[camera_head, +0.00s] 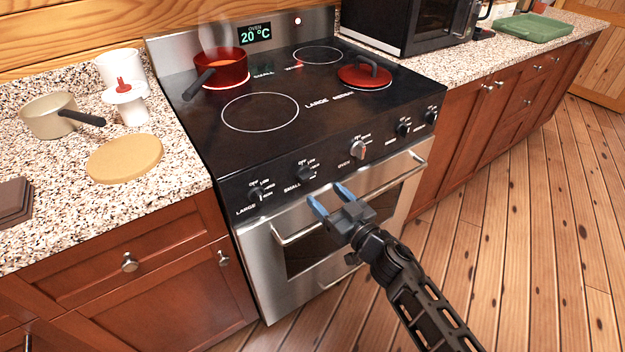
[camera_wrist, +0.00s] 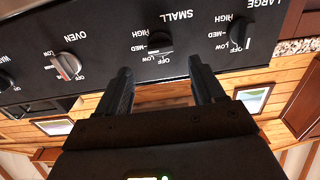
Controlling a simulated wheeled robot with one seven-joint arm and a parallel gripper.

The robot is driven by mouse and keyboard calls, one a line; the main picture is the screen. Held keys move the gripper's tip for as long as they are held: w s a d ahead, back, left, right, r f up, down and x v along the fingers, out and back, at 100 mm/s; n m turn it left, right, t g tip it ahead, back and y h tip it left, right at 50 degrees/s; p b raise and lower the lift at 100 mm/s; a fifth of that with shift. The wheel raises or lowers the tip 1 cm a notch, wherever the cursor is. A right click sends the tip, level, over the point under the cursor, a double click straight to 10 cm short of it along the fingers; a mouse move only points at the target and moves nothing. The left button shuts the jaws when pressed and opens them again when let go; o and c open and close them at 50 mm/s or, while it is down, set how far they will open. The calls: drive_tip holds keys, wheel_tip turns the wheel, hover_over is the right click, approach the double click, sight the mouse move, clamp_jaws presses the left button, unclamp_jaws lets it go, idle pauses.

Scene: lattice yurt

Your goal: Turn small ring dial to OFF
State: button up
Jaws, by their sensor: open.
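The small ring dial (camera_head: 304,173) is a dark knob on the black front panel of the stove, labelled SMALL. In the wrist view the dial (camera_wrist: 158,45) sits beyond and between my fingertips, with HIGH, MED, LOW and OFF around it. Its exact pointer position is hard to read. My gripper (camera_head: 328,198) is open and empty in front of the panel, apart from the dial. In the wrist view my gripper (camera_wrist: 160,72) has one finger on each side of a clear gap. A red pot (camera_head: 222,70) stands on the back left ring, beside the word SMALL.
The LARGE dial (camera_head: 256,194) is left of the small dial, and the grey OVEN dial (camera_head: 357,149) is to its right. The oven handle (camera_head: 350,200) runs below the panel. A red lid (camera_head: 365,76) lies on the stove's right. Floor at right is clear.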

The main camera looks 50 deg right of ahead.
sight(309, 179)
drive_tip(key=x, duration=0.6)
drive_tip(key=shift+w+f, duration=0.1)
drive_tip(key=shift+w, duration=0.25)
drive_tip(key=shift+c, duration=0.2)
drive_tip(key=c, duration=1)
